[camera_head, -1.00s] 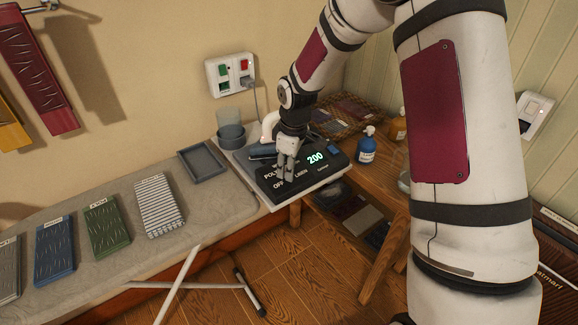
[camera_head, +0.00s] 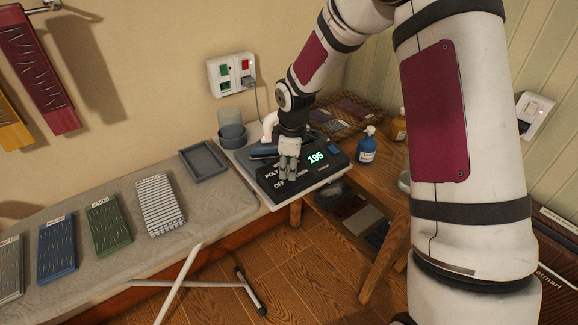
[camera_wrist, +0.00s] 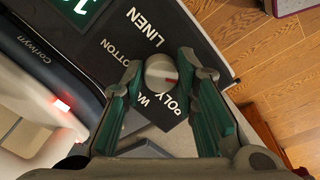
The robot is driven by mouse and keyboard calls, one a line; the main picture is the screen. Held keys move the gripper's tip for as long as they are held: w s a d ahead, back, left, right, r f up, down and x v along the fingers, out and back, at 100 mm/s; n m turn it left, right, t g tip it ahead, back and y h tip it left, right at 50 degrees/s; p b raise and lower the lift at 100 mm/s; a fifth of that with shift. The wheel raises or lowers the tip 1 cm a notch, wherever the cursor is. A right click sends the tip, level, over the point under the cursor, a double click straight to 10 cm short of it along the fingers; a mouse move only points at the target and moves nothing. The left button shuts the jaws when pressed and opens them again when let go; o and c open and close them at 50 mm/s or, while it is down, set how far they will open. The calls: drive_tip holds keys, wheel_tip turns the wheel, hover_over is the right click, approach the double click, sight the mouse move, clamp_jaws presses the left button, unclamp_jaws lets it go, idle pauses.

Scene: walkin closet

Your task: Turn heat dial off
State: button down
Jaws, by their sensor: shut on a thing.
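The heat dial (camera_wrist: 160,70) is a round pale knob with a red mark, between my fingertips in the wrist view. It sits on a dark control panel (camera_head: 333,172) lettered LINEN, COTTON, POLY and OFF. The red mark points to the right in the wrist view, but I cannot tell which setting it matches. The panel's green display (camera_head: 316,158) reads about 195. My gripper (camera_head: 288,178) points down onto the panel and is shut on the dial, with one green-padded finger on each side. In the head view my gripper hides the dial.
A white iron (camera_wrist: 38,75) with a red light lies close beside my gripper. A grey tray (camera_head: 204,160), a cup (camera_head: 232,137) and a blue bottle (camera_head: 367,146) stand around the panel.

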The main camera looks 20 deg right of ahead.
drive_tip(key=c, duration=1.3)
unclamp_jaws()
drive_tip(key=shift+s+r, duration=0.3)
drive_tip(key=shift+r, duration=1.65)
drive_tip(key=shift+s+r, duration=0.35)
drive_tip(key=shift+r, duration=1.65)
drive_tip(key=shift+s+r, duration=0.3)
drive_tip(key=shift+r, duration=1.65)
drive_tip(key=s+r+m+t+h, duration=0.1)
drive_tip(key=s+r+m, duration=0.5)
drive_tip(key=s+r, duration=0.8)
drive_tip(key=s+m, duration=0.2)
drive_tip(key=s, duration=0.3)
drive_tip(key=s+f+m+t, duration=0.1)
drive_tip(key=s+m, duration=0.1)
drive_tip(key=s, duration=0.4)
drive_tip(key=s+m+t+y, duration=0.1)
drive_tip(key=s+m, duration=0.1)
drive_tip(key=s, duration=0.3)
drive_tip(key=shift+s+d+f+m, duration=0.15)
drive_tip(key=shift+f+m, duration=0.1)
drive_tip(key=shift+m, duration=0.15)
